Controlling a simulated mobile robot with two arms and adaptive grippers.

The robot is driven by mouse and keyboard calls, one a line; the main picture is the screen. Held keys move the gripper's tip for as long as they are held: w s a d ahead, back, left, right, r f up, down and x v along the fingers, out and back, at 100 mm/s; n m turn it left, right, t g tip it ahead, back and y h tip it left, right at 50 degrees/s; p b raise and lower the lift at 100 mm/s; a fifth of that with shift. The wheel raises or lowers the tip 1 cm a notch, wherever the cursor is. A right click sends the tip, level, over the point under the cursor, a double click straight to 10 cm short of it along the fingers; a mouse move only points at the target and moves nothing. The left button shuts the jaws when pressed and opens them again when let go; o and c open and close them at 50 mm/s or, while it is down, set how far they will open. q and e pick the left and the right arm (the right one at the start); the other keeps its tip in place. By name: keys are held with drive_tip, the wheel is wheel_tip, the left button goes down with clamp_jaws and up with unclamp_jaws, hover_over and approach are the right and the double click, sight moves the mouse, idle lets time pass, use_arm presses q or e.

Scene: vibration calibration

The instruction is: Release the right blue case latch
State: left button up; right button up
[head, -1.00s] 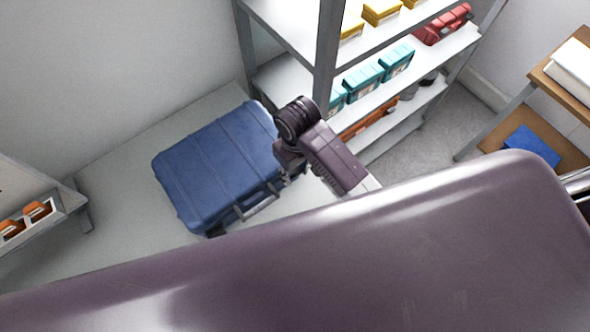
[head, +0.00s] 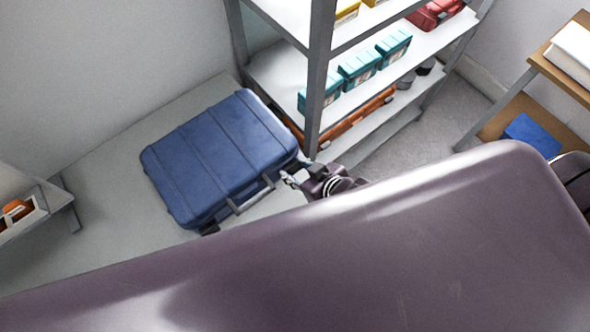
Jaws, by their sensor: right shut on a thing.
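The blue case (head: 218,155) lies closed on the pale floor, left of the metal shelf. Its handle (head: 250,196) is on the front side, facing me. My right gripper (head: 289,178) is at the right end of that front side, shut on the right case latch. The fingers hide most of the latch, so I cannot tell its exact position. My left gripper is not in view.
A grey metal shelf (head: 318,75) with teal boxes (head: 358,68) stands just behind and right of the case. A wooden table (head: 555,70) is at far right. My own large body part fills the foreground.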

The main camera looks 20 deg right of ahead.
drive_tip(key=shift+s+d+f+t+y+b, duration=0.15)
drive_tip(key=shift+f+t+y+b, duration=0.25)
drive_tip(key=shift+t+b, duration=0.65)
drive_tip(key=o, duration=1.2)
drive_tip(key=shift+r, duration=0.1)
drive_tip(key=shift+c, duration=0.2)
drive_tip(key=v, duration=1.2)
